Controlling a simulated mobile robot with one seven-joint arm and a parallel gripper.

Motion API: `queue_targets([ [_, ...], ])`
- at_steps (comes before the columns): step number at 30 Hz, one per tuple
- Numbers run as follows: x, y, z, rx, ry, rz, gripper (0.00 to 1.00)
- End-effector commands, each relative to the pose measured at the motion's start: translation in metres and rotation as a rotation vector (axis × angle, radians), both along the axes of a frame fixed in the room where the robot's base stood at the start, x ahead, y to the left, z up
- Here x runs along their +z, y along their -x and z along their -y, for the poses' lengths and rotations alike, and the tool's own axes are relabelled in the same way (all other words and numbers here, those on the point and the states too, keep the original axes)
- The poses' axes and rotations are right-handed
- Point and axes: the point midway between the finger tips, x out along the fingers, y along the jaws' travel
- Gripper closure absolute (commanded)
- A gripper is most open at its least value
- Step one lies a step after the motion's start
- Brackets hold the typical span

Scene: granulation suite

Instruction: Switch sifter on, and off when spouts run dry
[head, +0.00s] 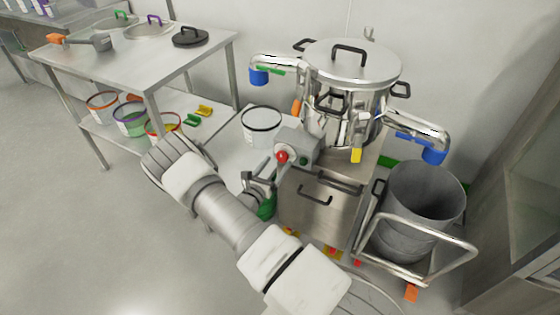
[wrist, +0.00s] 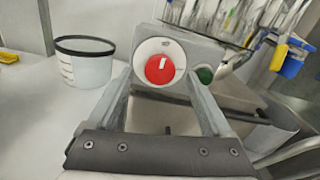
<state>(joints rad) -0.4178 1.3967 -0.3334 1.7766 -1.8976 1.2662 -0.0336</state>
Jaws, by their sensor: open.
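The sifter (head: 350,100) is a round steel vessel with a clamped lid on a steel cabinet. Its grey control box (head: 297,146) has a red knob (head: 282,156) and a green button (head: 304,161). In the wrist view, the red knob (wrist: 160,69) has a short white mark near its top, and the green button (wrist: 205,75) is to its right. My gripper (head: 262,182) is open and empty in front of the box; in the wrist view its fingers (wrist: 160,88) flank the knob, contact unclear. The left spout (head: 259,75) and right spout (head: 434,154) have blue ends; no flow is visible.
A white black-rimmed bucket (head: 262,140) stands left of the sifter. A grey drum (head: 425,205) on a railed trolley (head: 455,252) stands under the right spout. A steel table (head: 125,65) with lids and a scoop is at left. Open floor (head: 70,230) lies left.

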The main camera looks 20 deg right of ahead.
Motion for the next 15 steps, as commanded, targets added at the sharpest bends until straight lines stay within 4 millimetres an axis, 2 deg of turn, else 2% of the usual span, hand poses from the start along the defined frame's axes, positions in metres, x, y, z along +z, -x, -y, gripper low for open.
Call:
queue_targets([
  [1,-0.001,-0.005,0.008,-0.003,0.001,0.002,0.16],
  [6,-0.001,-0.016,0.021,-0.002,-0.001,0.0,0.16],
  [15,0.0,-0.02,0.025,0.0,0.0,0.0,0.16],
])
